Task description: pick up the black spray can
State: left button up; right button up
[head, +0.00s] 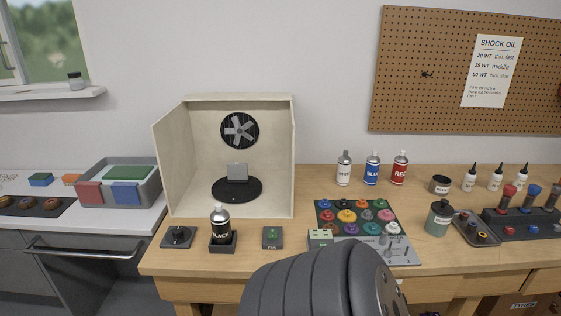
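The black spray can (220,222) stands upright near the front edge of the wooden bench, left of centre. No gripper touches the can. A large dark grey ribbed link of one of my arms rises at the bottom centre, right of the can. Neither of my grippers is in view.
An open-fronted pale booth (175,165) with a fan and turntable stands behind the can. A dark knob box (178,237) is left of it, and a green-button box (272,237) right. White (344,168), blue (372,167) and red (400,168) cans stand farther back.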

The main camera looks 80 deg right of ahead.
aim_at(220, 222)
jog(key=z, duration=2.05)
jog(key=i+z, duration=0.35)
jog(key=z, duration=0.15)
jog(key=i+z, duration=0.45)
jog(key=k+j, duration=0.05)
jog(key=k, duration=0.05)
